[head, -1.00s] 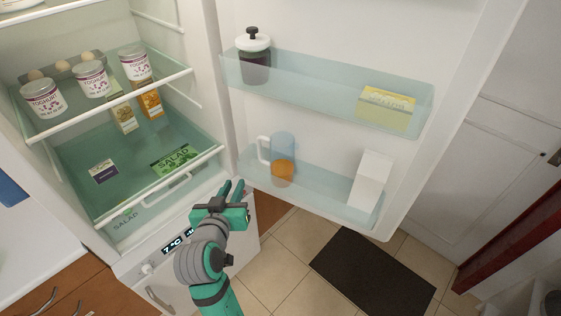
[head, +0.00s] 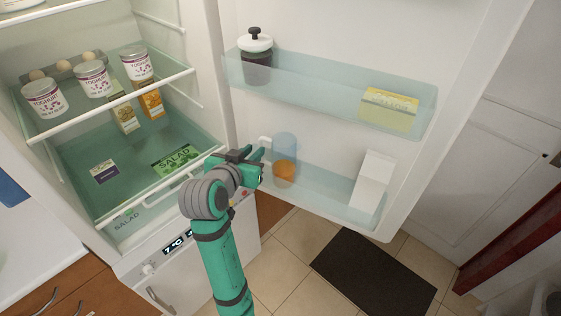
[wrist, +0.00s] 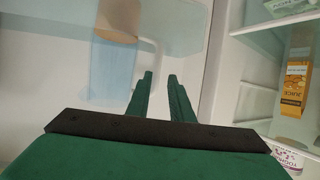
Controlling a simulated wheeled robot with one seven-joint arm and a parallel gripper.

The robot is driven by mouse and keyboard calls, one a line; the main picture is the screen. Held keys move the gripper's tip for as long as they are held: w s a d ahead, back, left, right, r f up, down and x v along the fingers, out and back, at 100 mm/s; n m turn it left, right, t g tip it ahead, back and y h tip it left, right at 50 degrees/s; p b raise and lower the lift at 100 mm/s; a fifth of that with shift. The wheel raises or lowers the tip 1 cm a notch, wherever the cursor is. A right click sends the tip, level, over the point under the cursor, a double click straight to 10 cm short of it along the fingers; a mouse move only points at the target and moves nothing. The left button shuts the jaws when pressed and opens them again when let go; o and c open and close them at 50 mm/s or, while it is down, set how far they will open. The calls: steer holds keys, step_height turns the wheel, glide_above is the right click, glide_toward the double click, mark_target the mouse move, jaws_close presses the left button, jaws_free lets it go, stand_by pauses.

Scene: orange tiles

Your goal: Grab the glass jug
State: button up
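The glass jug (head: 284,147) is a bluish clear jug with orange content low in it and a white handle (head: 264,143) on its left side. It stands in the lower door shelf of the open fridge. In the wrist view the jug (wrist: 113,70) is at the upper left, with its pale handle (wrist: 150,52) beyond the fingertips. My gripper (head: 256,159) is at the handle side of the jug, just left of it. The two fingers (wrist: 161,77) are apart with nothing visible between them. Part of the handle is hidden behind my gripper in the head view.
A white carton (head: 371,185) stands in the same door shelf (head: 325,190) to the right. The upper door shelf holds a dark jar (head: 256,62) and a yellow pack (head: 390,108). The fridge shelf edge (head: 160,187) is close left of my gripper.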

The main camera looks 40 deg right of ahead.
steer(key=shift+s+x, duration=0.15)
steer(key=shift+x, duration=1.1)
steer(key=shift+s+x, duration=0.2)
steer(key=shift+x, duration=1.05)
steer(key=shift+d+f, duration=0.1)
steer(key=shift+d, duration=0.05)
jaws_close()
steer(key=shift+w, duration=0.15)
